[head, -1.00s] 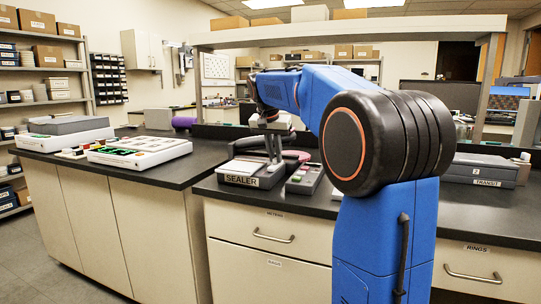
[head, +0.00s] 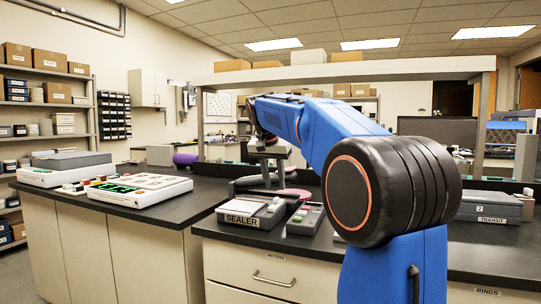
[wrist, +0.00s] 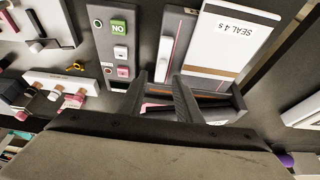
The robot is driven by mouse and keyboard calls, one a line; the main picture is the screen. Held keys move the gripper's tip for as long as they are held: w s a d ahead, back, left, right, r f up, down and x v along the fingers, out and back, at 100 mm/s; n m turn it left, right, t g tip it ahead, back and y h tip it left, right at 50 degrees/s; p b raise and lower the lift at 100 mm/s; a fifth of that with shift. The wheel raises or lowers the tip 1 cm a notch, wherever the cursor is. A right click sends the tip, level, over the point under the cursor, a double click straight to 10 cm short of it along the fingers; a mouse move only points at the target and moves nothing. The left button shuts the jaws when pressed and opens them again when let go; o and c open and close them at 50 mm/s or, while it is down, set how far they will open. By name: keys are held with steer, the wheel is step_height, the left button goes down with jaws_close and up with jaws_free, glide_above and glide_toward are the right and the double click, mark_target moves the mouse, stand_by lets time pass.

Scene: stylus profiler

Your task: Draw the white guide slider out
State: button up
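In the wrist view a small white block (wrist: 165,49), which looks like the guide slider, sits on a narrow grey panel (wrist: 181,22) beside a thin red line. My gripper (wrist: 160,79) is in front of that panel, its two dark fingers apart with nothing visible gripped between them. The white slider cannot be made out in the head view.
A button panel (wrist: 122,45) with a green label stands left of the grey panel, and a white plate marked SEAL 4 s (wrist: 232,42) stands right. A grey TRANSIT case (head: 485,207) lies on the counter at right. White trays (head: 140,188) lie at left.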

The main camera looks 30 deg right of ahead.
steer(key=v, duration=1.1)
steer(key=shift+r, duration=0.35)
steer(key=shift+s+a, duration=0.1)
steer(key=s+a+f+n+y, duration=0.1)
steer(key=s+a+f+n, duration=0.2)
steer(key=s+f, duration=0.8)
steer(key=s+a+f+n+t+y, duration=0.1)
steer(key=s+a+f+n, duration=0.3)
steer(key=s+f, duration=0.7)
steer(key=s+a+f+n+t+y, duration=0.1)
steer(key=s+a+f+n, duration=0.2)
steer(key=f, duration=1.5)
steer(key=s+a, duration=0.4)
steer(key=s, duration=0.4)
steer(key=shift+s+a+f+y, duration=0.15)
steer(key=shift+s+a+y, duration=0.1)
steer(key=shift+a+y, duration=0.05)
